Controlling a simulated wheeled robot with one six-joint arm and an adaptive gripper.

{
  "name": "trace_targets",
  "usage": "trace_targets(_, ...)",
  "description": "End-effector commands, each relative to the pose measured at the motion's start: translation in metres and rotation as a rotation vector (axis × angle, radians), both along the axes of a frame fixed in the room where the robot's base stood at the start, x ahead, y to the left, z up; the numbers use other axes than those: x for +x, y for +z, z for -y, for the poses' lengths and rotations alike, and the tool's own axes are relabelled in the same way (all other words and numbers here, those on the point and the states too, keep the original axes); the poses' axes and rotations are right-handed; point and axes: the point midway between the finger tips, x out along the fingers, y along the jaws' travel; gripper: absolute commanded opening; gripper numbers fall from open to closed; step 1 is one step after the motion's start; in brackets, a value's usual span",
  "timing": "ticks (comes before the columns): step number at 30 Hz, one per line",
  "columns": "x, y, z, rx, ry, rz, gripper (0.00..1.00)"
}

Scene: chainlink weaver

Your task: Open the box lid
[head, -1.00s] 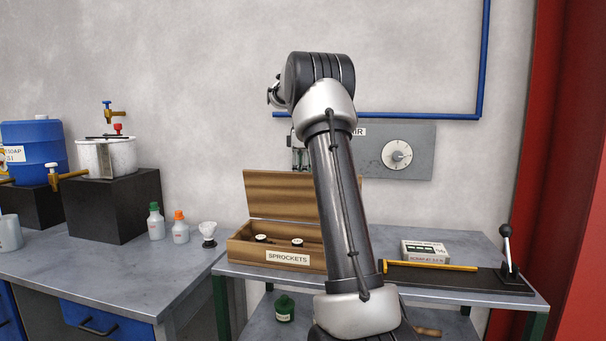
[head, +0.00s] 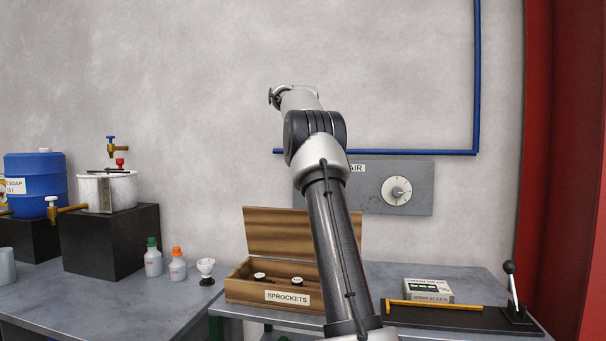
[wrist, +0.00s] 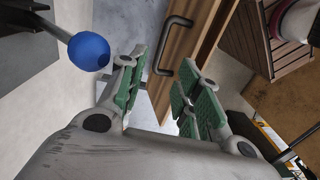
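The wooden box (head: 245,293) labelled SPROCKETS stands on the grey bench in the head view. Its lid (head: 275,232) stands upright at the back, open. A few dark pieces with pale tops sit inside. My arm hides the box's right part. My gripper (wrist: 165,88) shows in the wrist view with its green-padded fingers apart and nothing between them. Beyond the fingers is a wooden panel (wrist: 190,40) with a dark bar handle (wrist: 172,42); I cannot tell whether it belongs to the box. In the head view my gripper is mostly hidden, above the box.
A lever (head: 512,285) and a yellow bar (head: 435,307) are at the bench's right, near a small carton (head: 427,291). A grey dial panel (head: 410,190) hangs on the wall. Bottles (head: 153,258) stand left of the box. A blue ball knob (wrist: 88,51) is close to the gripper.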

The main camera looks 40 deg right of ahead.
Motion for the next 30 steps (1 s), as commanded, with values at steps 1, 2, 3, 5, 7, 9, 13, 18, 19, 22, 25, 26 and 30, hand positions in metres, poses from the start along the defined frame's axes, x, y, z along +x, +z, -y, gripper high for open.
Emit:
trace_targets(1, 0.0, 0.003, 0.0, -0.001, 0.0, 0.001, 0.33)
trace_targets(2, 0.0, 0.005, 0.0, -0.001, 0.0, 0.001, 0.33)
trace_targets(3, 0.0, 0.006, 0.0, -0.001, 0.0, 0.001, 0.33)
trace_targets(5, 0.0, 0.007, 0.0, 0.0, 0.0, 0.0, 0.33)
trace_targets(7, 0.0, 0.007, 0.0, 0.0, 0.0, 0.0, 0.33)
trace_targets(9, 0.0, 0.007, 0.0, 0.0, 0.0, 0.0, 0.33)
trace_targets(13, 0.0, 0.007, 0.0, 0.0, 0.001, 0.0, 0.24)
trace_targets(18, 0.001, 0.041, -0.033, -0.024, 0.054, 0.053, 0.0)
trace_targets(19, -0.001, 0.051, -0.044, -0.029, 0.069, 0.066, 0.0)
trace_targets(22, -0.023, 0.076, -0.083, -0.042, 0.123, 0.073, 0.0)
trace_targets(25, -0.05, 0.088, -0.116, -0.078, 0.191, 0.074, 0.0)
trace_targets(26, -0.059, 0.089, -0.124, -0.094, 0.224, 0.077, 0.0)
trace_targets(30, -0.1, 0.075, -0.151, -0.197, 0.46, 0.094, 0.0)
